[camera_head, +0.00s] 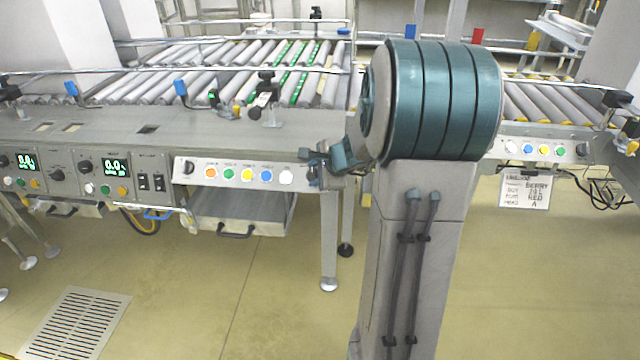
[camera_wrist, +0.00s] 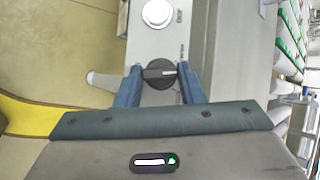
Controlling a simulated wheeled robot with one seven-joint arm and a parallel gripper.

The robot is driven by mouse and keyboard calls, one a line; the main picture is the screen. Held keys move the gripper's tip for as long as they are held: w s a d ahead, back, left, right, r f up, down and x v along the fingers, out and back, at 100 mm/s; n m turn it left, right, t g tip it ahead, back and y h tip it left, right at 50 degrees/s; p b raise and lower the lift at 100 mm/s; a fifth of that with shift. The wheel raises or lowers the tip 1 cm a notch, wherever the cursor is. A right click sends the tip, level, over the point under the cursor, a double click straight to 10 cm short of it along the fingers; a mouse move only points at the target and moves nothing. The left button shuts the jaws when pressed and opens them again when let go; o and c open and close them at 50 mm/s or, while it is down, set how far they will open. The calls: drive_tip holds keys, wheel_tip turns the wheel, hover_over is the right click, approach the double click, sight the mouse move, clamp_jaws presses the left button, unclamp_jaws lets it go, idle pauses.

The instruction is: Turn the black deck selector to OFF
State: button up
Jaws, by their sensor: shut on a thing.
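The black deck selector (camera_wrist: 154,74) is a round knob with a white pointer line, on the grey control panel (camera_wrist: 152,42) beside a white button. In the wrist view its pointer line points to the right. My gripper (camera_wrist: 158,71) has its two blue fingers on either side of the knob, shut on it. The small labels beside the knob are too blurred to read. In the head view my gripper (camera_head: 331,158) is at the right end of the button panel (camera_head: 200,180), and it and my arm largely hide the selector.
Orange, green, yellow, blue and white buttons (camera_head: 287,177) line the panel left of my gripper. Another black knob (camera_head: 188,168) sits at its left end. Roller conveyors (camera_head: 240,70) lie behind. A table leg (camera_head: 328,240) stands below; the floor in front is open.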

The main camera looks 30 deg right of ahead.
drive_tip(key=shift+f+m+t+b, duration=0.1)
drive_tip(key=shift+m+t+b, duration=0.3)
drive_tip(key=shift+m+b, duration=0.55)
drive_tip(key=shift+b, duration=0.4)
drive_tip(key=o, duration=1)
drive_tip(key=shift+s+r, duration=0.1)
drive_tip(key=shift+r, duration=0.1)
drive_tip(key=shift+a, duration=0.1)
drive_tip(key=shift+s, duration=0.1)
